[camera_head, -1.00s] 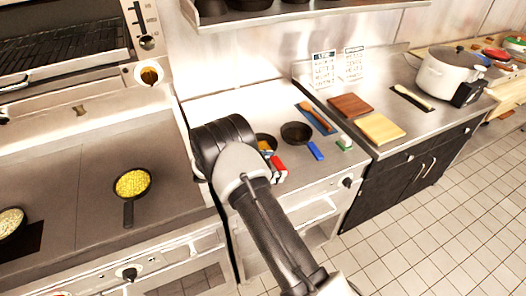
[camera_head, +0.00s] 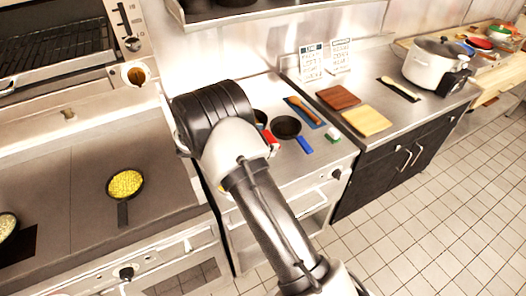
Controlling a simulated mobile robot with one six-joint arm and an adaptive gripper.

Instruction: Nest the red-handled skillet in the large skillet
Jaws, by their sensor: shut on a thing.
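The red-handled skillet shows as a dark pan edge (camera_head: 260,117) and a red handle (camera_head: 268,136) on or just above the steel counter, partly hidden behind my arm. My gripper (camera_head: 272,149) is mostly hidden by my own wrist; only a sliver shows by the red handle, and it is shut on that skillet. A dark skillet with a blue handle (camera_head: 286,127) lies just to the right. A black-handled skillet of yellow food (camera_head: 125,184) stands on the left cooktop. I cannot tell which pan is the large skillet; it may be hidden behind my arm.
A white pot (camera_head: 437,62) stands farther right. The steel shelf (camera_head: 275,18) runs above the back.

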